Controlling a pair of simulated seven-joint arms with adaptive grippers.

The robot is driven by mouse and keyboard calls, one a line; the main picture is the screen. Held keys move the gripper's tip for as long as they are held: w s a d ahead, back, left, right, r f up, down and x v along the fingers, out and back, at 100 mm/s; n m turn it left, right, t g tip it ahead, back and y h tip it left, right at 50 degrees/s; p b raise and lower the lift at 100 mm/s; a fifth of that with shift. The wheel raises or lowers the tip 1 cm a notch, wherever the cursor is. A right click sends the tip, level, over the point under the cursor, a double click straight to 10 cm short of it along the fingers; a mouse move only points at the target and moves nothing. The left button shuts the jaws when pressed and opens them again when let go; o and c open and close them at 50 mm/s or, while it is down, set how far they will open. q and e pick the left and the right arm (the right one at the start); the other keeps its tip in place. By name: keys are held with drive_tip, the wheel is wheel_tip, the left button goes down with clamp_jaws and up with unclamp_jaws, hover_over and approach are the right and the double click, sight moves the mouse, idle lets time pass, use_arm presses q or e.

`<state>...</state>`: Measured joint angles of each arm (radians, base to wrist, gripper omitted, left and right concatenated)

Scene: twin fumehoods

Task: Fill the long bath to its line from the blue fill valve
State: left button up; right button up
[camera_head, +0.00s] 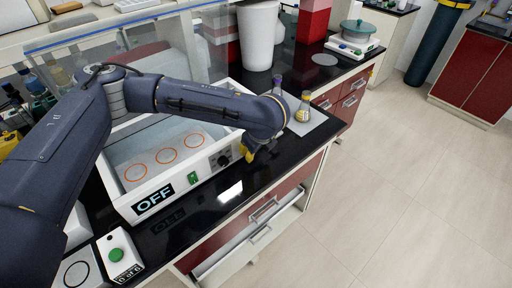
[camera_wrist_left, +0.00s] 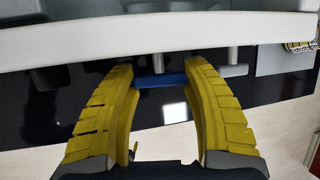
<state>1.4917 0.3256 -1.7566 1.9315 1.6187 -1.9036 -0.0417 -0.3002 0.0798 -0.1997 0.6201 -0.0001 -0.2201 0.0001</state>
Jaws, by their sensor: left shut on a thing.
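The long bath (camera_head: 182,184) is a white open-topped box on the black bench in the head view. Its front has an OFF sign, a green switch and a black knob. Orange rings show on its floor; I cannot make out a fill line or the water level. My left gripper (camera_head: 252,153) is at the right end of the bath's front, where the arm and fingers hide the valve. In the left wrist view my left gripper (camera_wrist_left: 166,100) has its yellow fingers on either side of the blue fill valve (camera_wrist_left: 160,80), shut on it, just below the bath's pale wall (camera_wrist_left: 160,35). My right gripper is not in view.
A flask with yellow contents (camera_head: 303,110) and a purple-topped one (camera_head: 277,86) stand right of the bath. A white bin (camera_head: 258,38) is behind. A button box (camera_head: 118,256) is at the front left. A drawer (camera_head: 245,240) below stands open.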

use_arm(q)
drive_tip(key=shift+c, duration=0.7)
drive_tip(key=shift+d+g+y, duration=0.1)
drive_tip(key=shift+g+y, duration=0.7)
drive_tip(key=shift+g, duration=0.2)
drive_tip(key=shift+m, duration=0.3)
drive_tip(key=o, duration=1.3)
drive_tip(key=v, duration=1.2)
